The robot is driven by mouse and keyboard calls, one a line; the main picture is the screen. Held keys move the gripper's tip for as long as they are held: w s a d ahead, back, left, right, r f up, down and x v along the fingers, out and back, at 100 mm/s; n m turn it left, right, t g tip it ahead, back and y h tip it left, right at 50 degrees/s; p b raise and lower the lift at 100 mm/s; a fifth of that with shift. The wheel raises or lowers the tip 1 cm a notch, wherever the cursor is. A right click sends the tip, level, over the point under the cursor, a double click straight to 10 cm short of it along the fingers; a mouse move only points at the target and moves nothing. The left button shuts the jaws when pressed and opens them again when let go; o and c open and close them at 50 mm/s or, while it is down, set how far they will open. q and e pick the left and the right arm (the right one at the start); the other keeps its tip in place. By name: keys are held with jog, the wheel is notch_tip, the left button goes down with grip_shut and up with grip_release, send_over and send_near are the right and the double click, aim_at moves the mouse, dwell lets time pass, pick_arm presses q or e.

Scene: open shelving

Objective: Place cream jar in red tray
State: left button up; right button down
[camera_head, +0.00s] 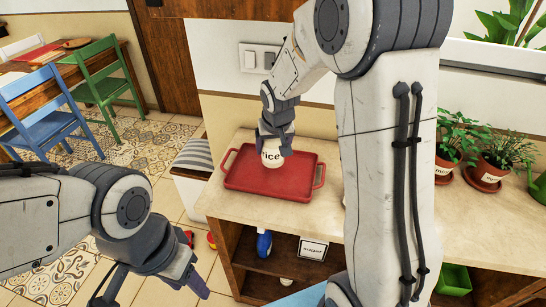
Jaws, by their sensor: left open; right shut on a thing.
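The cream jar (269,161), pale with dark lettering that reads as "rice", is upright over the red tray (297,180). The tray has a handle at each end and lies on the shelf's stone-like top. My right gripper (275,148) comes down from above and is shut on the jar, hiding its top. The jar's base appears at or just above the tray floor; I cannot tell whether it touches. My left gripper (155,288) is open and empty at the lower left, away from the jar and below the shelf top.
Potted plants (455,145) stand on the right of the shelf top. A blue-and-white bottle (264,244) and a small sign (313,249) are on the shelf below. A green container (454,279) is at lower right. My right arm hides the middle of the top.

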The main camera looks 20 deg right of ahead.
aim_at(273, 157)
jog(key=shift+f, duration=1.9)
jog(key=shift+f+b, duration=0.15)
jog(key=shift+b, duration=0.15)
grip_release()
